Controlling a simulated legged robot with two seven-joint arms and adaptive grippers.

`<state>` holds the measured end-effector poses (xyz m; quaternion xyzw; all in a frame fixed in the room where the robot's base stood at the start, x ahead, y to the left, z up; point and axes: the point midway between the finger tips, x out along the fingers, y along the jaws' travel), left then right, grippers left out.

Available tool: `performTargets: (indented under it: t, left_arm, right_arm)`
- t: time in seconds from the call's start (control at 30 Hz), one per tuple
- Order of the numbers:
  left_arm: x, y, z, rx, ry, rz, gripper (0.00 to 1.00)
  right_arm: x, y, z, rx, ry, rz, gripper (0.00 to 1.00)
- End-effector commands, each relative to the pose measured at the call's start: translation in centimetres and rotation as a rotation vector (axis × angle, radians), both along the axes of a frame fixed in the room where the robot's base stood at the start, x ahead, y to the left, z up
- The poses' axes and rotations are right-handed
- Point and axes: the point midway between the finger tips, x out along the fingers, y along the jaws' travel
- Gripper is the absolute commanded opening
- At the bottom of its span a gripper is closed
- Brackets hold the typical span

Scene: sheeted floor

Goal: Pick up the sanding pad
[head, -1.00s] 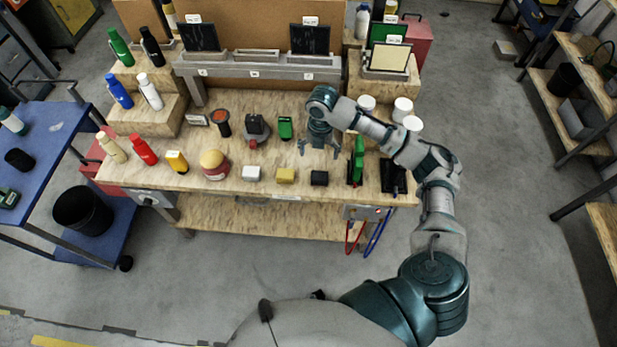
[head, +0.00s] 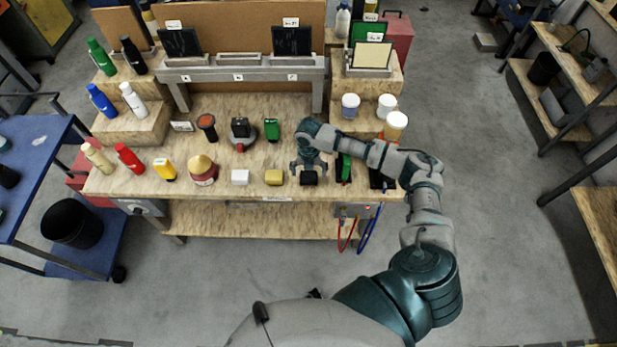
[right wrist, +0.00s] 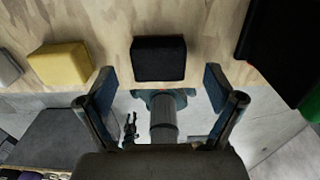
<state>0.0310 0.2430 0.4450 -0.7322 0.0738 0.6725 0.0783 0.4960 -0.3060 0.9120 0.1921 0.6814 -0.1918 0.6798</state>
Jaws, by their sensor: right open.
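A black block (head: 309,178), which looks like the sanding pad, lies near the front edge of the wooden workbench (head: 220,188). It is last in a row with a yellow block (head: 273,177) and a white block (head: 240,177). My right gripper (head: 308,167) is open and empty just over the black block. In the right wrist view the black block (right wrist: 158,58) sits beyond and between the two spread fingers (right wrist: 160,92), clear of both. The yellow block (right wrist: 61,63) lies to its left. My left gripper is not in view.
A green item (head: 343,167) stands close to the right of the black block, partly behind my arm. A green box (head: 271,129) and a dark tool (head: 241,130) lie behind the row. White-lidded jars (head: 350,106) stand at back right. Bare wood lies between the items.

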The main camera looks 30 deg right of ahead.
Motion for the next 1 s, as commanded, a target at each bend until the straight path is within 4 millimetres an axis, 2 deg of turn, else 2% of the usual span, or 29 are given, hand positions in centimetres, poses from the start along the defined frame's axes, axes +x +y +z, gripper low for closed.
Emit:
performTargets:
  t: [0.1,0.2,0.47,0.73,1.0]
  left_arm:
    - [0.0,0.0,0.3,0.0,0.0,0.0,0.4]
    - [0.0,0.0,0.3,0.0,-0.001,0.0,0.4]
    - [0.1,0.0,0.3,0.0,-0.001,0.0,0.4]
    - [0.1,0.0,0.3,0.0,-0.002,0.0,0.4]
    - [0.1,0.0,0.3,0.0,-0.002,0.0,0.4]
  right_arm:
    - [0.1,0.1,-1.9,0.0,0.001,0.0,0.92]
    - [0.0,0.1,-3.0,0.0,0.001,0.0,0.92]
    - [0.1,0.0,-3.3,0.0,-0.002,0.001,0.92]
    - [0.1,0.0,-3.3,-0.001,-0.001,0.0,0.27]
    - [0.1,0.0,-3.2,-0.001,-0.001,0.0,0.27]
